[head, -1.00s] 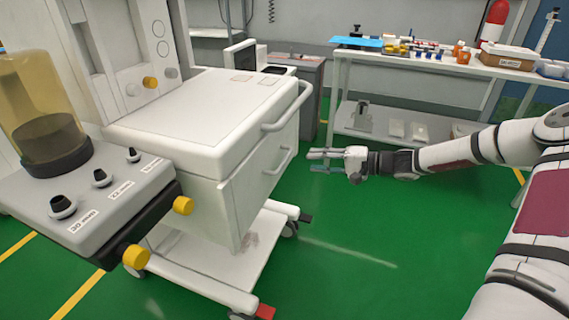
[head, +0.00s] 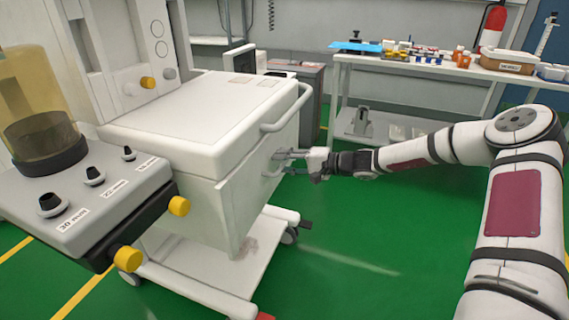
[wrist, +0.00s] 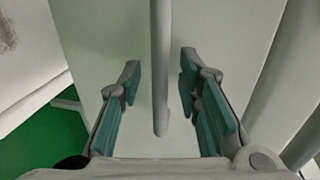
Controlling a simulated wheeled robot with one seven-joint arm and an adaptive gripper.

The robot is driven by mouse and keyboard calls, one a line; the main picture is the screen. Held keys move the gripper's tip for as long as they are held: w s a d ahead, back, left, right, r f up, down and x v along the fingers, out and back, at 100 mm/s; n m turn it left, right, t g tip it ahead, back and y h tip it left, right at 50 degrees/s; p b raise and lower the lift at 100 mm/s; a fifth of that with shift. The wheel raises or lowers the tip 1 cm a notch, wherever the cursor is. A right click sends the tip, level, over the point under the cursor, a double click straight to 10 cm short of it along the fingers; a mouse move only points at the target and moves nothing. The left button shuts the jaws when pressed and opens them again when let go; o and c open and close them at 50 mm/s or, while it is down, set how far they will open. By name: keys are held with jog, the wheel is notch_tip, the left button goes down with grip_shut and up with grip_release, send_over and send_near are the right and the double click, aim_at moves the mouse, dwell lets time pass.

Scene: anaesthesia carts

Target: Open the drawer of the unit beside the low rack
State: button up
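The white cart unit (head: 190,130) stands left of centre in the head view, its drawer front (head: 250,195) facing right toward my arm. The drawer handle, a pale bar (wrist: 160,70), runs between my fingers in the wrist view. My gripper (head: 285,162) is at the drawer front at handle height. In the wrist view my gripper (wrist: 158,95) is open, with one teal-padded finger on each side of the bar and a gap on both sides. The drawer looks shut. In the head view my fingers cover much of the handle.
A larger rail (head: 287,108) sticks out from the unit's top edge, above my gripper. A low rack (head: 400,65) with bottles and boxes stands at the back right. A grey panel with yellow knobs (head: 95,195) is at the front left. Green floor (head: 350,235) right of the unit is clear.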

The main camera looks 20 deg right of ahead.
grip_shut()
jog(key=f+p+v, duration=0.2)
jog(key=v, duration=0.9)
jog(key=f+p+v, duration=0.2)
jog(key=p+v, duration=0.1)
jog(key=v, duration=0.7)
jog(key=shift+s+d+f, duration=0.25)
jog(key=shift+s+d, duration=0.3)
jog(key=shift+d, duration=0.15)
grip_release()
jog(key=v, duration=1.2)
